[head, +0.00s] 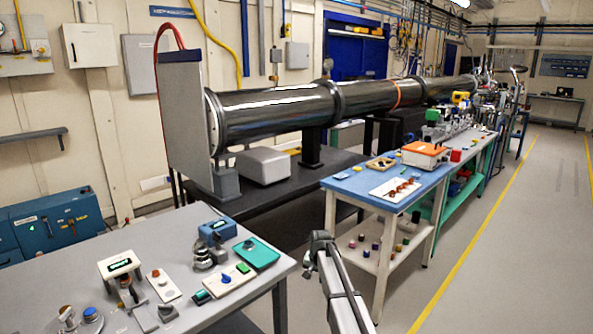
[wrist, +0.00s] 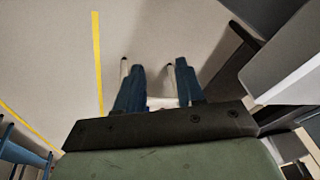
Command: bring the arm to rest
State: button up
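My arm (head: 340,290) rises from the bottom edge in the head view, right of the grey table and in front of the blue-topped table. Its fingers cannot be made out there. In the wrist view my gripper (wrist: 159,67) has two blue fingers standing apart, with grey floor showing between their tips. A small pale patch with specks of colour shows low between the fingers; I cannot tell what it is. I see nothing gripped at the tips.
A grey table (head: 245,287) with small devices stands at the left. The blue-topped table (head: 347,185) holds an orange-lidded box (head: 426,153) and small parts. A long steel tube (head: 275,112) runs behind. Open floor with a yellow line (head: 480,222) lies at the right.

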jog(key=s+d+f+n+g, duration=0.1)
jog(key=s+d+f+g, duration=0.2)
jog(key=s+f, duration=1.2)
jog(key=s+d+f+n+g, duration=0.15)
jog(key=s+d+f, duration=0.25)
jog(key=s+f, duration=1.1)
jog(key=s+d+f+g, duration=0.1)
jog(key=s, duration=1.1)
jog(key=s+d+f+g, duration=0.1)
jog(key=s+g, duration=0.1)
jog(key=s, duration=1)
jog(key=s+f+n+g, duration=0.1)
jog(key=s+f+g, duration=0.1)
jog(key=s, duration=1.1)
jog(key=shift+d, duration=0.4)
